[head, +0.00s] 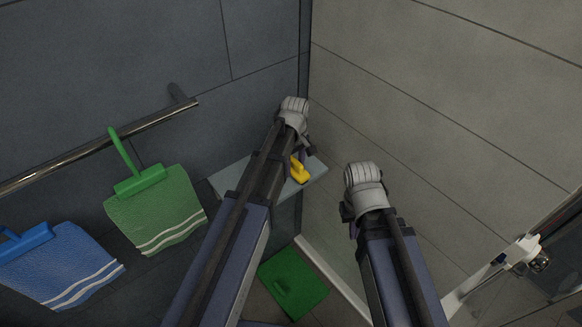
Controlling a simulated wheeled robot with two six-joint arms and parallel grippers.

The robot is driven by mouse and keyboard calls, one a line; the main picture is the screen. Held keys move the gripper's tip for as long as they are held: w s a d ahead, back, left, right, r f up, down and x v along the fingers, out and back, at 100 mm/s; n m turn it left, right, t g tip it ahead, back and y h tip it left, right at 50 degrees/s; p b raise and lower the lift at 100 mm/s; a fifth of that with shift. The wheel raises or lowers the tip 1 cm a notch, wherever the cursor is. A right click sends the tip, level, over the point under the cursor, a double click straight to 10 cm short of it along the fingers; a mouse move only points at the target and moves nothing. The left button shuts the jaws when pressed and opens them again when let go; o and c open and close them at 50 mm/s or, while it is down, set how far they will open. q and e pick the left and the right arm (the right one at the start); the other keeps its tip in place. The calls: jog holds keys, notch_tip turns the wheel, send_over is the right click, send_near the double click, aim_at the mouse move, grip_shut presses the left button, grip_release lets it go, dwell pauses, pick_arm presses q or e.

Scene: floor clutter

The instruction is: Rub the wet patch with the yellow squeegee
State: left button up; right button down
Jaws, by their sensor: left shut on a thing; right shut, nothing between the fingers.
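The yellow squeegee (300,172) shows as a small yellow shape over the pale ledge (317,187) in the corner, just right of my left forearm. My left gripper (307,149) is shut on it; the fingers are dark and partly hidden by my arm. I cannot tell whether the squeegee touches the ledge. My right gripper (350,214) is shut and empty, apart from the ledge on the right, mostly hidden by its own wrist. I cannot make out a wet patch; my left arm covers part of the ledge.
A metal rail (100,147) runs along the dark left wall. A green towel (165,220) with a green T-shaped tool (140,184) and a blue towel (65,265) with a blue tool (28,240) are below it. A green mat (308,290) lies low. A tap fixture (522,254) is at right.

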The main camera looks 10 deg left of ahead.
pick_arm(q)
jog(key=shift+w+d, duration=0.7)
jog(key=shift+w, duration=0.2)
jog(key=shift+w+d, duration=0.55)
jog(key=shift+w, duration=0.2)
jog(key=shift+w+d, duration=0.55)
jog(key=shift+w, duration=0.15)
jog(key=shift+r, duration=0.15)
notch_tip(320, 180, up, 6)
jog(key=p, duration=0.6)
jog(key=shift+s, duration=0.1)
notch_tip(320, 180, up, 3)
jog(key=p, duration=0.3)
